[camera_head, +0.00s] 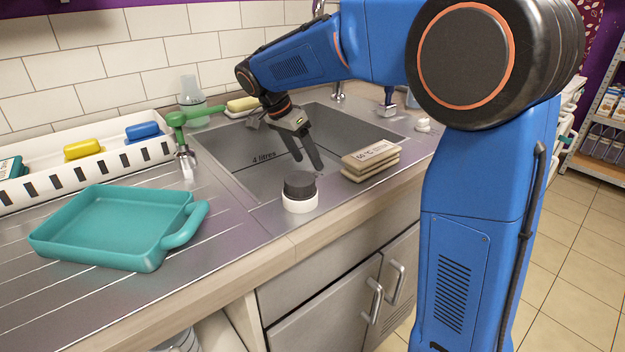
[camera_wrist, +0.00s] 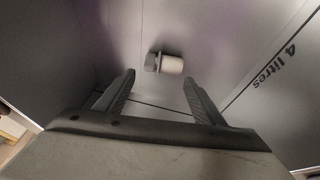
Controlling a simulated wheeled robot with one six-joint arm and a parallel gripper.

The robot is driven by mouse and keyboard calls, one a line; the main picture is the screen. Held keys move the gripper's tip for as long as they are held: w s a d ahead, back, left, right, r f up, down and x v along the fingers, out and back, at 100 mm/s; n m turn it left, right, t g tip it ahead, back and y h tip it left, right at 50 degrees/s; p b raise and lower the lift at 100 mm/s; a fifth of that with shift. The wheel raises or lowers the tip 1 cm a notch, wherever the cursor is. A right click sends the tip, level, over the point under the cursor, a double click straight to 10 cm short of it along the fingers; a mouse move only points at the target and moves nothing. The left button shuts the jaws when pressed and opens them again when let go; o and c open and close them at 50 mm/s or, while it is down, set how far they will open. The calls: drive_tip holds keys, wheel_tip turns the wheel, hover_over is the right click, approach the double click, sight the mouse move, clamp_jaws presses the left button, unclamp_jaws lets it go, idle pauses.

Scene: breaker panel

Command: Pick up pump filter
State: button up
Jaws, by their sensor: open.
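A small cylinder, which looks like the pump filter (camera_wrist: 170,65), shows in the wrist view with a pale body and a grey end. It lies on its side on grey metal in the sink (camera_head: 222,155). My gripper (camera_head: 308,165) is open and points down into the sink in the head view. In the wrist view its two fingers (camera_wrist: 159,80) are spread, with the cylinder beyond the gap between their tips and nothing held. The cylinder is not visible in the head view, where the sink's front edge hides part of the basin.
A black-topped white round pot (camera_head: 300,202) and stacked tan slabs (camera_head: 370,163) stand on the sink's front edge. A teal tray (camera_head: 105,228) lies on the drainer at left. A white rack (camera_head: 40,188) and green-handled brush (camera_head: 188,135) are behind.

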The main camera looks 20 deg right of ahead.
sight(313, 173)
drive_tip(key=shift+x, duration=3.1)
drive_tip(key=shift+a, duration=0.15)
drive_tip(key=shift+c, duration=0.2)
drive_tip(key=c, duration=0.7)
